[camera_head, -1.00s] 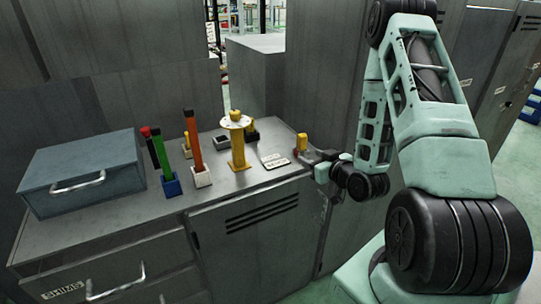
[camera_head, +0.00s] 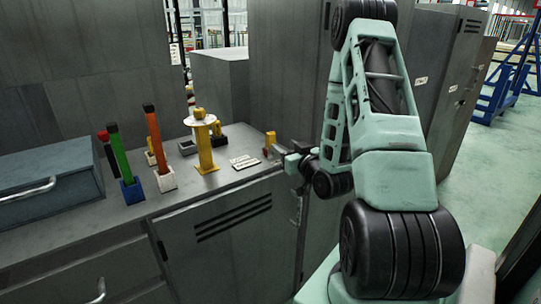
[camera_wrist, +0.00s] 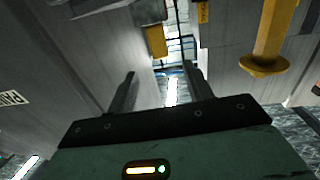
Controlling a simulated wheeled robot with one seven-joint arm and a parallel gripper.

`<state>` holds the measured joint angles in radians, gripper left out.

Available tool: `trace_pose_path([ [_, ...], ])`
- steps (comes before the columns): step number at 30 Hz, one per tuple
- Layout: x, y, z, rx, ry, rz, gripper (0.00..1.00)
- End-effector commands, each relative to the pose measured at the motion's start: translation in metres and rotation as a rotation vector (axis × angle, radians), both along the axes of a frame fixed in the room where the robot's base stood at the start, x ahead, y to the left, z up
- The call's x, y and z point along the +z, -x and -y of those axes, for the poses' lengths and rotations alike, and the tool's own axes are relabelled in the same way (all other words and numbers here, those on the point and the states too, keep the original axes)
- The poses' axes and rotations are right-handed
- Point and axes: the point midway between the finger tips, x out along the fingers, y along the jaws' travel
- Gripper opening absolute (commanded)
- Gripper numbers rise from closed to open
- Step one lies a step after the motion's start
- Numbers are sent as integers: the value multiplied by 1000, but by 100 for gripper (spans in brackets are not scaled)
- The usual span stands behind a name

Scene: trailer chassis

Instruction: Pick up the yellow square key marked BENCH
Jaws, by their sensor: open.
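A yellow-orange upright block (camera_head: 270,138), which may be the key, stands at the right end of the grey bench top, right beside my gripper's tip. I cannot read BENCH on it. In the wrist view a yellow block (camera_wrist: 157,40) shows ahead, beyond and slightly left of the middle of the gap between my fingers. My gripper (camera_wrist: 160,80) is open, with nothing between its fingers. In the head view my gripper (camera_head: 277,150) is small, at the bench's right edge, its fingers hard to make out.
A yellow post (camera_head: 206,150) with a white disc and a yellow piece on top stands left of my gripper. Small label plates (camera_head: 243,162) lie between them. Orange (camera_head: 153,135) and green (camera_head: 120,150) sticks stand in blocks farther left, near a blue-grey box (camera_head: 50,190).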

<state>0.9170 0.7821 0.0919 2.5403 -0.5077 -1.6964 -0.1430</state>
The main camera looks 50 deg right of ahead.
Motion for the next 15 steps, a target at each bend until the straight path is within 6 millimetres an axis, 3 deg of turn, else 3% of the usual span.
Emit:
trace_pose_path([
  [15, -5, -28, 10, 1, 4, 3, 51],
])
